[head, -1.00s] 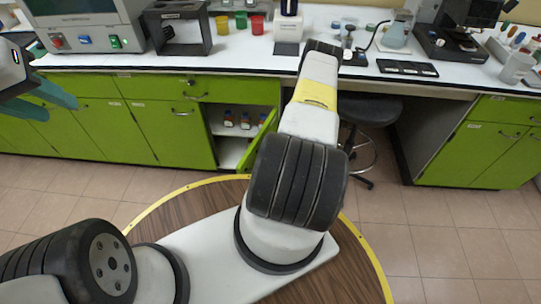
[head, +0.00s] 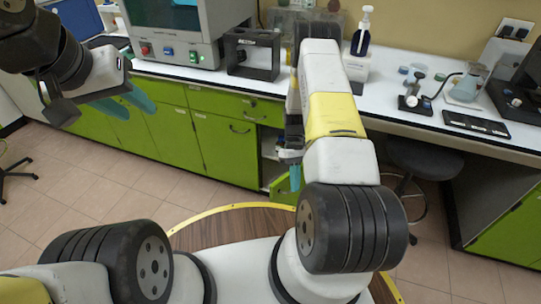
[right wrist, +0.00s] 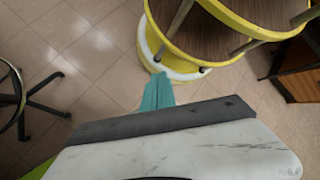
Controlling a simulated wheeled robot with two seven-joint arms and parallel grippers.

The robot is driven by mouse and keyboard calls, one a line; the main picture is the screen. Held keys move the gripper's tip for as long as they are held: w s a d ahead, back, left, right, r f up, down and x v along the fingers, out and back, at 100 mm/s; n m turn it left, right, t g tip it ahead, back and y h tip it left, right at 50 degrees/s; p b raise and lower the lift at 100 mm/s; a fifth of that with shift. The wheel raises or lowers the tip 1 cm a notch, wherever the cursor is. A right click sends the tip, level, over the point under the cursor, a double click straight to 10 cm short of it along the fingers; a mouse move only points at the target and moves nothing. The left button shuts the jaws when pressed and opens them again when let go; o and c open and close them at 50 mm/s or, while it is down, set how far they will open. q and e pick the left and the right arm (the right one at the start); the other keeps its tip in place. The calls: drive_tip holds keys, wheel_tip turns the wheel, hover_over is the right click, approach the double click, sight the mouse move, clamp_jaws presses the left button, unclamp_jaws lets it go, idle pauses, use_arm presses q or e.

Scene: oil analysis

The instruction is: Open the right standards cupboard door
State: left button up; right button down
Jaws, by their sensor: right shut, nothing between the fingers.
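The open standards cupboard (head: 270,147) shows in the head view as a pale interior left of my right arm. Its green door (head: 281,188) stands swung outward at the right side of the opening. My right arm and gripper partly hide it. My right gripper (head: 295,177) points down beside the door; whether they touch I cannot tell. In the right wrist view its teal fingers (right wrist: 158,92) are together and empty. My left gripper (head: 133,104) hangs at the upper left, with its teal fingers apart and nothing between them.
A white worktop (head: 400,105) with instruments runs above the green cabinets (head: 225,145). A dark stool (head: 418,158) stands right of my right arm. Tiled floor (head: 100,185) is free at the left. The right wrist view shows chair legs (right wrist: 22,100).

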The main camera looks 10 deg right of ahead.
drive_tip(key=w+a+r+n+t+h, duration=0.1)
drive_tip(key=w+a+r+t, duration=0.25)
drive_tip(key=w, duration=0.25)
drive_tip(key=w+a+r+t+h, duration=0.2)
drive_tip(key=w+a+r, duration=0.2)
drive_tip(key=w+a, duration=0.15)
drive_tip(key=s+d+f, duration=0.3)
drive_tip(key=s+f, duration=0.1)
drive_tip(key=f, duration=0.5)
drive_tip(key=shift+s+d, duration=0.15)
drive_tip(key=shift+s, duration=0.1)
drive_tip(key=shift+s+f+n, duration=0.1)
drive_tip(key=shift+n, duration=0.2)
